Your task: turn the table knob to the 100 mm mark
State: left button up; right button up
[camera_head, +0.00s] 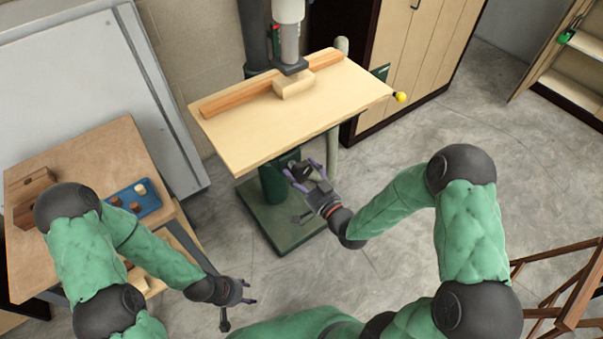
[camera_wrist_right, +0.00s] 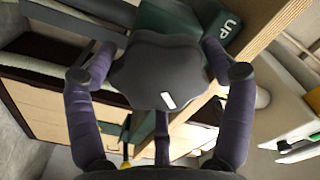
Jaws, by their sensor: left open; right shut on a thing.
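The table knob (camera_wrist_right: 160,72) is a dark grey, lobed knob with a white index mark on its face, filling the middle of the right wrist view. My right gripper (camera_wrist_right: 160,78) is shut on it, with purple fingers on its left and right sides. In the head view my right gripper (camera_head: 303,172) is below the front edge of the drill press table (camera_head: 240,140), and the knob is hard to make out there. My left gripper (camera_head: 240,302) is open and empty, low and left, away from the press. No 100 mm mark can be read.
A green housing marked UP (camera_wrist_right: 232,28) is behind the knob. A wooden fence (camera_head: 225,100) and a block (camera_head: 294,87) lie on the press table. A workbench (camera_head: 90,150) with a blue tray (camera_head: 149,205) stands at left. A wooden rack (camera_head: 580,295) is at lower right.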

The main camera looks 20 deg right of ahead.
jog(key=m, duration=0.5)
jog(key=shift+s+a+p, duration=0.1)
jog(key=shift+a+p, duration=0.25)
jog(key=shift+p, duration=0.05)
jog(key=shift+o, duration=0.5)
jog(key=m, duration=0.2)
jog(key=m+p, duration=0.1)
jog(key=m, duration=0.3)
jog(key=shift+r, duration=0.25)
jog(key=o, duration=0.9)
jog(key=shift+o, duration=0.2)
jog(key=shift+a, duration=0.15)
